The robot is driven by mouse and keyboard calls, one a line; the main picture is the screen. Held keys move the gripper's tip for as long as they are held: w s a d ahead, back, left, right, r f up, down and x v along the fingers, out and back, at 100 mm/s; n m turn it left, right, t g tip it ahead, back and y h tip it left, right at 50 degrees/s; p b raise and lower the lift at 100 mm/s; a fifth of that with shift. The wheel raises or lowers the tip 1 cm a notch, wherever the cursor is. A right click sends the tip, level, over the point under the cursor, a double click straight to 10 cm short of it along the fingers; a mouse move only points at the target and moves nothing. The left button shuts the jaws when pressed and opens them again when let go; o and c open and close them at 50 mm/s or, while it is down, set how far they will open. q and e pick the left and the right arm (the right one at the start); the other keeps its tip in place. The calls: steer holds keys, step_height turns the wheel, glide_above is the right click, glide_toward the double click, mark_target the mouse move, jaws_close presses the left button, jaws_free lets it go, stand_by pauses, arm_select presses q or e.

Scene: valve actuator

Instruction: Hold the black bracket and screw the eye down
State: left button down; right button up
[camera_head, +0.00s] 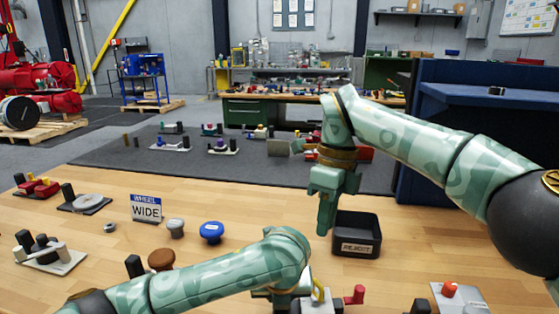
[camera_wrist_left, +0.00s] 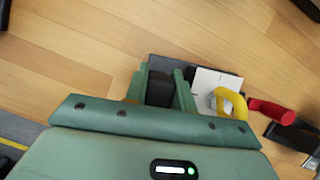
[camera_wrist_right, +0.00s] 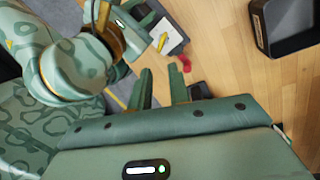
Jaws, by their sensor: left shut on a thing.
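The black bracket (camera_wrist_left: 160,89) stands between the fingers of my left gripper (camera_wrist_left: 161,85), which is shut on it. A white plate (camera_wrist_left: 208,82) lies beside the bracket. The yellow eye (camera_wrist_left: 232,102) stands over the plate; it also shows in the head view (camera_head: 319,293) and the right wrist view (camera_wrist_right: 163,41). A red part (camera_wrist_left: 272,111) is next to the eye. My left arm hides most of the assembly in the head view. My right gripper (camera_wrist_right: 163,86) is open and empty, pointing down above the table near the black bin, apart from the eye.
A black bin (camera_head: 357,247) labelled REJECT stands right of my right gripper. A WIDE sign (camera_head: 146,208), a blue knob (camera_head: 212,232), a grey knob (camera_head: 176,228) and a brown knob (camera_head: 161,260) stand on the left. More fixtures (camera_head: 50,252) lie far left. Bare wood is around the bin.

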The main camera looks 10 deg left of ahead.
steer(key=shift+n+t+h, duration=0.3)
steer(key=shift+t+h, duration=0.1)
steer(key=shift+t, duration=0.5)
steer(key=s+f, duration=0.1)
steer(key=f, duration=0.3)
steer(key=s+f, duration=0.1)
steer(key=f, duration=0.3)
steer(key=s+f, duration=0.1)
steer(key=f, duration=0.2)
steer(key=shift+d+f, duration=0.4)
steer(key=n, duration=0.5)
steer(key=shift+w+f+n, duration=0.1)
steer(key=shift+w+n, duration=0.15)
steer(key=shift+n, duration=0.05)
step_height(320, 180, up, 12)
steer(key=a+r+m+g+y, duration=0.1)
steer(key=a+r+m+y, duration=0.1)
steer(key=a+r+y, duration=0.9)
steer(key=w+d+r+m+t+y, duration=0.1)
steer(key=w+r+m+y, duration=0.2)
steer(key=r+y, duration=0.4)
step_height(320, 180, up, 4)
steer(key=shift+d+r+m, duration=0.1)
steer(key=shift+d+m, duration=0.1)
steer(key=shift+m, duration=0.7)
